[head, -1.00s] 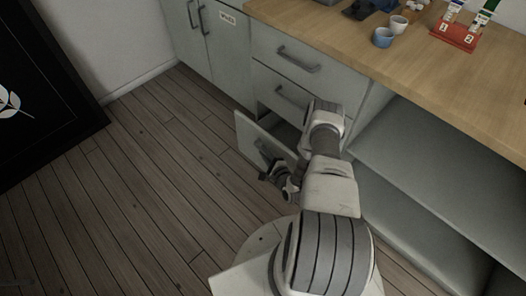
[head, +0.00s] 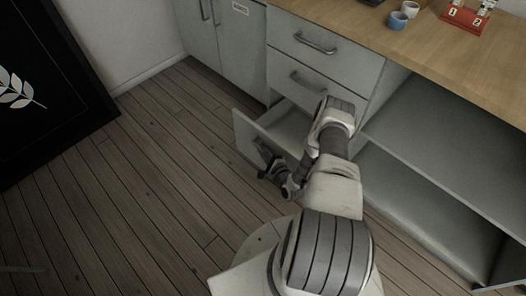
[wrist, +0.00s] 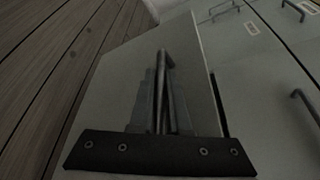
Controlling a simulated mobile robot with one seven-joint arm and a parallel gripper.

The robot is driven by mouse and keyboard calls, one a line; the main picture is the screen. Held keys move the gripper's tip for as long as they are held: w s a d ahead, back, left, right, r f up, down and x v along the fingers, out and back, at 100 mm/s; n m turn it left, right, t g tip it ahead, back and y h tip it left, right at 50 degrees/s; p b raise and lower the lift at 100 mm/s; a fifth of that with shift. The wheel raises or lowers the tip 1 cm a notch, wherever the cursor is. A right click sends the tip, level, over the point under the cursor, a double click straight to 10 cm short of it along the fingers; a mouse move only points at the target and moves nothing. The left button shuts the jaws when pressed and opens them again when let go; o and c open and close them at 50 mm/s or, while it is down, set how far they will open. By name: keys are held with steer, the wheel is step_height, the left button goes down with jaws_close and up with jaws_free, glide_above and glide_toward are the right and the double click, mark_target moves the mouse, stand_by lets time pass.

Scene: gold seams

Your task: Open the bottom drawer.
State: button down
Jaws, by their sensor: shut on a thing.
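The bottom drawer (head: 246,136) of the grey cabinet stands pulled out in the head view, and part of its inside shows. Its front panel also shows in the wrist view (wrist: 120,90). My gripper (head: 266,166) is at the drawer front, partly hidden by my arm. In the wrist view my gripper (wrist: 158,112) is shut on the dark bar handle (wrist: 166,66) of this drawer. The upper two drawers, with handles (head: 316,44) and (head: 308,84), are shut.
Open shelves (head: 440,135) are at right. A dark framed picture (head: 45,95) leans at left. The plank floor (head: 150,180) in front is clear.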

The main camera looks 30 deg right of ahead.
steer(key=shift+a, duration=0.2)
steer(key=c, duration=0.9)
jaws_free()
steer(key=shift+s, duration=0.15)
